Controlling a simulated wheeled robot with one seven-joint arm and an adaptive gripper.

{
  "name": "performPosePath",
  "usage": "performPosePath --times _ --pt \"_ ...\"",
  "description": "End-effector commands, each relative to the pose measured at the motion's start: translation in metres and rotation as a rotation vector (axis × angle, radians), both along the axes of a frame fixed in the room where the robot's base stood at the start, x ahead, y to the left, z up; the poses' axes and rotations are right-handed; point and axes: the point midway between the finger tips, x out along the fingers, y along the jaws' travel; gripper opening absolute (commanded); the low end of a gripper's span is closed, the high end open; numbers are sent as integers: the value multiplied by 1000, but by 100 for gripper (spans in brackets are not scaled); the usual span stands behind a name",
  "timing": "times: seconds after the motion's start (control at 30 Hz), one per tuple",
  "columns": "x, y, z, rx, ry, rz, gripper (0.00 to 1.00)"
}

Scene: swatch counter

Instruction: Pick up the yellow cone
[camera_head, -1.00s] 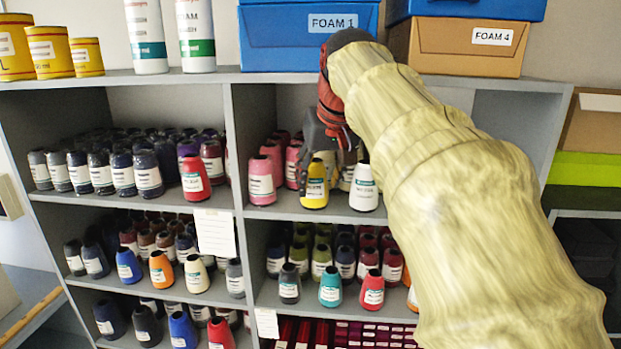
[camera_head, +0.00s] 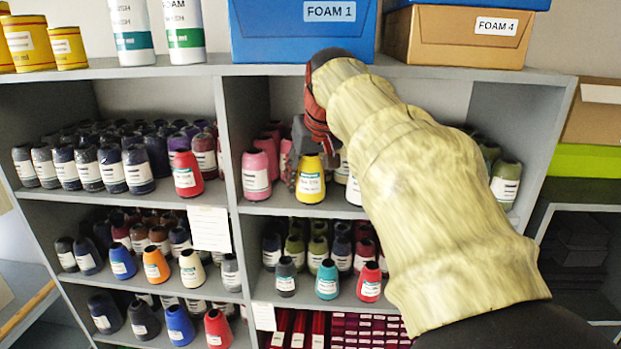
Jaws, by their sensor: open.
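The yellow cone (camera_head: 310,183) is a thread cone with a dark top and a white label. It stands upright at the front edge of the upper right shelf (camera_head: 262,208). My gripper (camera_head: 305,160) is open and sits just above and behind the cone's top, with grey fingers below a red and black body. Whether the fingers touch the cone cannot be told. My arm, in a pale yellow sleeve, comes from the lower right and hides part of that shelf.
A pink cone (camera_head: 257,175) stands left of the yellow one, and a white cone (camera_head: 353,190) stands close on its right, partly hidden by my arm. A grey divider is further left. Blue FOAM 1 box (camera_head: 300,32) stands on top above my gripper.

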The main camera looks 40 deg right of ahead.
Motion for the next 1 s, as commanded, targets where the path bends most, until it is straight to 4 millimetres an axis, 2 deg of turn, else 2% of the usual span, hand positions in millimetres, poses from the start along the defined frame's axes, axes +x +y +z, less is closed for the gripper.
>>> performPosePath --times 0.3,0.9,1.0 --pt "2 -1 -5 0 0 0 46" --pt "2 -2 -6 0 1 0 12" --pt "2 -2 -5 -1 0 0 10"
